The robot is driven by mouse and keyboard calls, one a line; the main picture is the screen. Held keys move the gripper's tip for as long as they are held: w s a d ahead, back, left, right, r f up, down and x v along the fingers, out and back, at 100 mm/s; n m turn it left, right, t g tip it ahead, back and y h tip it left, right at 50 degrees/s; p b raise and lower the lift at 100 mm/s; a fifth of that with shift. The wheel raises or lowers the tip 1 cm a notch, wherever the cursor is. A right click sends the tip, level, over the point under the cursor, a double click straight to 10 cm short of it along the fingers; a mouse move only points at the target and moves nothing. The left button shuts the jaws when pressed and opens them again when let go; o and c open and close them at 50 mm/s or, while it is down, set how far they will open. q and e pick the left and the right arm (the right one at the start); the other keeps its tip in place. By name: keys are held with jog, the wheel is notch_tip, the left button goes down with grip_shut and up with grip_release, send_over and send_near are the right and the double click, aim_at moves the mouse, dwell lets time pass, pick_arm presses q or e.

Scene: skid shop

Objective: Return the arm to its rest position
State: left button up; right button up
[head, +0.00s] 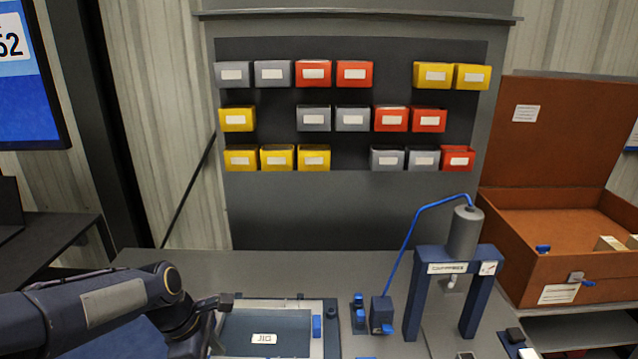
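My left arm (90,310) comes in from the left, low over the grey bench. Its dark gripper (218,308) is bent down at the left edge of a tray-like fixture (328,335) with a small white label. The wrist hides part of the gripper, so I cannot make out its finger gap or whether it touches the fixture. My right arm and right gripper are not in view.
A blue press (480,285) with a grey cylinder stands at the right of the bench (330,270). Small blue devices (381,315) stand beside the fixture. An open brown case (555,270) is at right. Coloured bins (313,118) hang on the wall panel.

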pick_arm(q)
jog(key=s+r+m+t+b, duration=0.1)
jog(key=s+r+m+t, duration=0.2)
jog(key=s+m, duration=1.4)
jog(key=s+t, duration=0.1)
jog(key=s, duration=0.1)
jog(key=shift+s+a+r+h, duration=0.2)
jog(key=shift+s+a+h, duration=0.1)
jog(key=shift+a, duration=0.1)
